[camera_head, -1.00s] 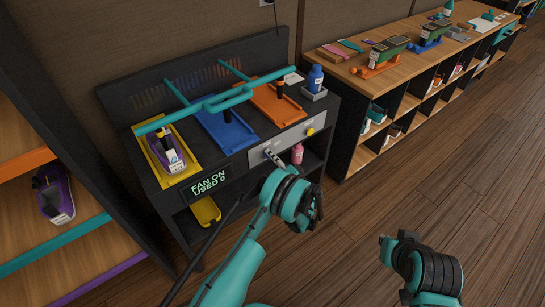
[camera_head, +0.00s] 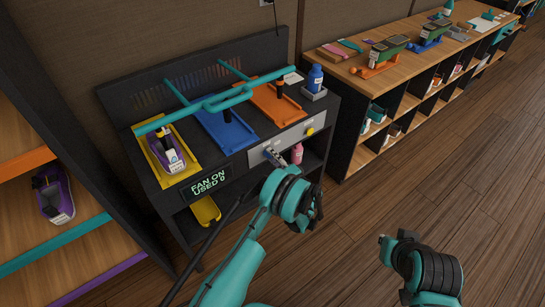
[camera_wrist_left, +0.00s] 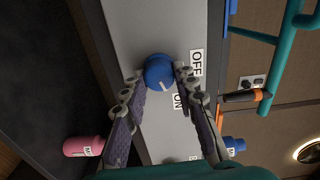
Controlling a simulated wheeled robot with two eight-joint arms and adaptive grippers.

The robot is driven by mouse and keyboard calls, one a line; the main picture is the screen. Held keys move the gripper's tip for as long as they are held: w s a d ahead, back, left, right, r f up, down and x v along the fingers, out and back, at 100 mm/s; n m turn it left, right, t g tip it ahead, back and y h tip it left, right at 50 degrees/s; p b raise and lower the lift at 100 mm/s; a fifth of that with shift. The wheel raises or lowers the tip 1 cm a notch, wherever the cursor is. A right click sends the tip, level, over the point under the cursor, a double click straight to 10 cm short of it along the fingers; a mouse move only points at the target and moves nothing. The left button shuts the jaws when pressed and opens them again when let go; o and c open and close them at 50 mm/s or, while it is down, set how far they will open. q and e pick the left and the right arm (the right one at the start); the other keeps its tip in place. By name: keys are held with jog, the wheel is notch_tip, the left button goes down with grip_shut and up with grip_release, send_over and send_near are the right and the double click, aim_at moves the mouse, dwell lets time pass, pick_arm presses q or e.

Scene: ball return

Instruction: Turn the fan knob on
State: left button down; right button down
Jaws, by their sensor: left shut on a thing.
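The blue fan knob (camera_wrist_left: 158,69) sits on a grey panel (camera_wrist_left: 130,20) in the left wrist view. Its white pointer line slants toward the ON label (camera_wrist_left: 180,102), away from the OFF label (camera_wrist_left: 196,66). My left gripper (camera_wrist_left: 157,76) is shut on the knob, with a finger on either side. In the head view my left gripper (camera_head: 274,156) is at the front panel (camera_head: 285,141) of the dark bench, and the knob is hidden there. The green display (camera_head: 207,184) reads FAN ON, USED 0.
A yellow knob (camera_head: 309,131) is on the same panel, to the right. A pink bottle (camera_head: 297,154) stands on the shelf below, close to my gripper. A teal bar (camera_head: 215,103) spans the bench top. Open floor (camera_head: 400,200) lies to the right.

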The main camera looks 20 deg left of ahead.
pick_arm(q)
jog(key=c, duration=1.2)
grip_release()
jog(key=shift+d, duration=0.1)
jog(key=v, duration=1.2)
